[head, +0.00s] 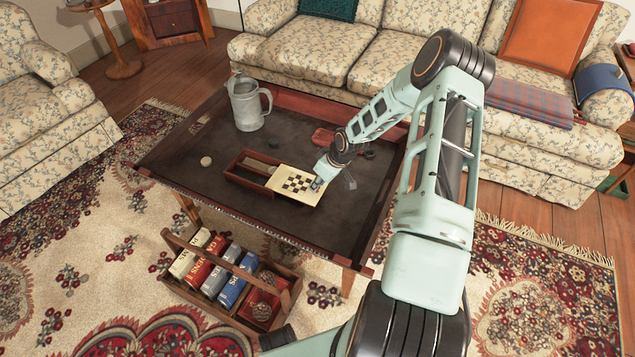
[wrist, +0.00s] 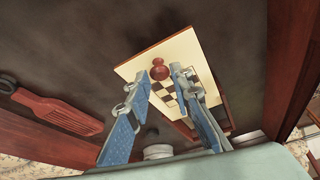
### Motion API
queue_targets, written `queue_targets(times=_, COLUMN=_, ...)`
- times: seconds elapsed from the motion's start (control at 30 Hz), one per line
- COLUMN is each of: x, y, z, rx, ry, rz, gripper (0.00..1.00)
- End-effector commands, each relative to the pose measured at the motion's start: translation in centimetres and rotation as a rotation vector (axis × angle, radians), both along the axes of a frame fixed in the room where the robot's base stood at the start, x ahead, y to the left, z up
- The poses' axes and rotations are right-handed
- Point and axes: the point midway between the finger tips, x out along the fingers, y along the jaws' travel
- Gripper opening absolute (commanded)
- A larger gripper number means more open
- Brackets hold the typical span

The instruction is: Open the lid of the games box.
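The games box (head: 238,181) is a low dark-red wooden box on the table. Its cream lid (head: 284,180), with a checkerboard pattern, lies over the right part. The left part of the box is uncovered and shows its inside. In the wrist view the lid (wrist: 137,68) carries a round red knob (wrist: 160,69). My gripper (wrist: 168,72) is open, with its fingers apart over the lid. The knob shows near the left fingertip; I cannot tell whether they touch. In the head view my gripper (head: 318,184) is at the lid's right side.
A grey metal tankard (head: 246,106) and a pale round piece (head: 206,161) stand on the dark table (head: 185,150). A red comb-like item (wrist: 62,113) lies beside the box. A wooden caddy of books (head: 190,291) is on the rug below. The tabletop left of the box is mostly clear.

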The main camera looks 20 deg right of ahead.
Motion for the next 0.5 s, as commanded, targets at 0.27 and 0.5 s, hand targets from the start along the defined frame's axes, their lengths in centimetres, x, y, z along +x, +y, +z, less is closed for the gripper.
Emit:
queue_targets(times=0.27, x=0.02, y=0.02, z=0.0, rx=0.0, ry=0.0, rz=0.0, gripper=0.36)
queue_targets(times=0.5, x=-0.19, y=-0.22, z=0.74, rx=0.0, ry=0.0, rz=-0.001, gripper=0.36)
